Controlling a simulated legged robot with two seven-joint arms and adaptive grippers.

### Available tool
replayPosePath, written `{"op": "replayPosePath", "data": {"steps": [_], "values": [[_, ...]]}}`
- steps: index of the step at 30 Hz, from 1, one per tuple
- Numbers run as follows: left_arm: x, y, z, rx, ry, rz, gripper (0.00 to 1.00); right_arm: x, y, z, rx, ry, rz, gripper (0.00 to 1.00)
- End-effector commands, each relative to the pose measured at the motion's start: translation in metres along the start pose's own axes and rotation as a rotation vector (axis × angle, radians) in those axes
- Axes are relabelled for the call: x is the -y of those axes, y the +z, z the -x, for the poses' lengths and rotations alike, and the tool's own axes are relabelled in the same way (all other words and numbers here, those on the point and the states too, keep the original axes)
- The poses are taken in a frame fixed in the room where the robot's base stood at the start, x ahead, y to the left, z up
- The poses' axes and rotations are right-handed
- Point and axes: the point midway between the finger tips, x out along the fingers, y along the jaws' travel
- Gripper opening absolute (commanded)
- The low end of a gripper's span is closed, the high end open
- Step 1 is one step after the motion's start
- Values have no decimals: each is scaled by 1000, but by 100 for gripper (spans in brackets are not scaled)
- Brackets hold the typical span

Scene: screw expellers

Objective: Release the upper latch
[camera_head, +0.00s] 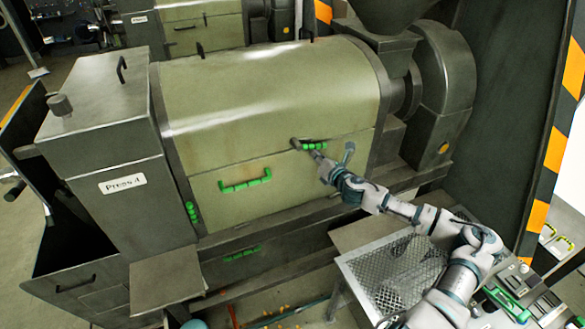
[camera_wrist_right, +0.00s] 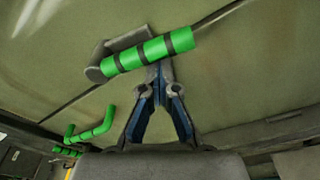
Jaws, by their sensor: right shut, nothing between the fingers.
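The upper latch is a green-gripped handle (camera_head: 313,146) on the seam of the olive press cover (camera_head: 262,95). In the right wrist view the green latch handle (camera_wrist_right: 150,54) with dark bands runs slantwise across the top, with a grey pivot at its left end. My right gripper (camera_head: 318,157) is shut and empty, its fingertips just below the latch. In the right wrist view the gripper's tips (camera_wrist_right: 155,70) meet the lower edge of the handle in the picture; I cannot tell whether they touch. My left gripper is not in view.
A green U-shaped handle (camera_head: 245,181) sits on the lower panel, and a green side latch (camera_head: 192,212) is at its left edge. The grey end box (camera_head: 125,180) bears a Press label. A mesh tray (camera_head: 395,275) lies below my right arm. A striped post (camera_head: 553,150) stands at right.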

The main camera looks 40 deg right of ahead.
Motion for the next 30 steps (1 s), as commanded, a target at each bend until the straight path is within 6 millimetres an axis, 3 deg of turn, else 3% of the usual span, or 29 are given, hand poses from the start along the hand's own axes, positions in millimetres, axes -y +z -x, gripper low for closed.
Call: {"op": "replayPosePath", "data": {"steps": [5, 30], "values": [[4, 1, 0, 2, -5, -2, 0, 2, 10, 5, 2, -31, 222, 0], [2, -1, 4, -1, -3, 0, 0, -1, 18, 12, 4, -29, 206, 0]]}}
